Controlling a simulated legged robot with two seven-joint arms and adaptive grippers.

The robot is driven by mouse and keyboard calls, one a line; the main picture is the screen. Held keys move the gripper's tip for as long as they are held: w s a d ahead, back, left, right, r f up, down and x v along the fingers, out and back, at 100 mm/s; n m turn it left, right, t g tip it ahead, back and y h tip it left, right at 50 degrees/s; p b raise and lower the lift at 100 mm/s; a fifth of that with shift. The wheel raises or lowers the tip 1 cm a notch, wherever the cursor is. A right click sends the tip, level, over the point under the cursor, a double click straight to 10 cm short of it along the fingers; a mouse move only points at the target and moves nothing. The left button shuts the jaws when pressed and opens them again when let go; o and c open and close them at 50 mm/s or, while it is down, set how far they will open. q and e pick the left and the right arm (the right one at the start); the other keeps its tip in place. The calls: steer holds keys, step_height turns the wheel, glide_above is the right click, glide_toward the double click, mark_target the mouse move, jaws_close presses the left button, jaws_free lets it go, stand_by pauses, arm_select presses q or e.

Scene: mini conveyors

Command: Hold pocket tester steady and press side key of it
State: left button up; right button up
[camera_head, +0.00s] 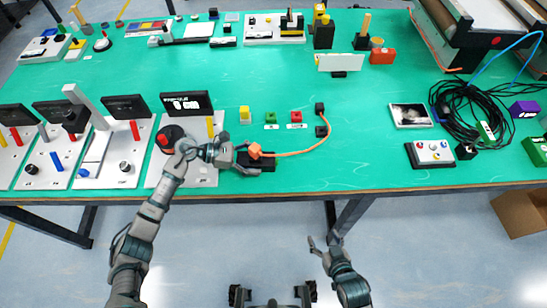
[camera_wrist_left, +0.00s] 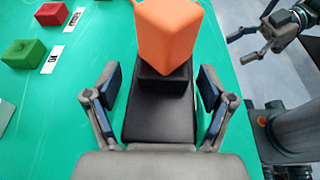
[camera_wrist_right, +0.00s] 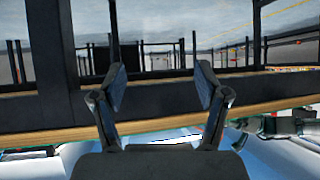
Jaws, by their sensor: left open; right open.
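A black slab-like device (camera_head: 262,163), apparently the pocket tester, lies near the front edge of the table with an orange block (camera_head: 254,150) at one end. In the left wrist view its black body (camera_wrist_left: 160,112) sits between my left fingers, and the orange block (camera_wrist_left: 167,35) rises at its far end. My left gripper (camera_head: 244,158) is open, one finger on each side of the body, with small gaps showing. I cannot make out a side key. My right gripper (camera_head: 324,243) is open and empty, in front of the table and below its edge; its fingers also show in the right wrist view (camera_wrist_right: 162,90).
An orange cable (camera_head: 305,150) runs from the orange block to black blocks (camera_head: 320,108). Yellow, green and red (camera_head: 296,116) buttons stand behind it. White panels with displays (camera_head: 187,102) are at left. A cable coil (camera_head: 470,110) lies at right.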

arm_select(q)
steer(key=shift+f, duration=0.3)
steer(key=shift+s+a, duration=0.1)
steer(key=shift+a, duration=1.05)
steer(key=shift+d+f, duration=0.1)
steer(key=shift+d, duration=0.05)
steer(key=shift+c, duration=0.2)
steer(key=shift+d+f, duration=0.1)
steer(key=shift+d, duration=0.55)
steer(key=c, duration=0.7)
steer(key=shift+d, duration=0.1)
steer(key=shift+c, duration=0.4)
arm_select(e)
steer(key=shift+w+a+r+t, duration=0.4)
steer(key=shift+w+a+r, duration=0.05)
steer(key=shift+r, duration=0.15)
arm_select(q)
steer(key=shift+a, duration=0.25)
arm_select(e)
steer(key=shift+a, duration=0.2)
steer(key=c, duration=1.4)
jaws_close()
arm_select(q)
steer(key=shift+r, duration=0.2)
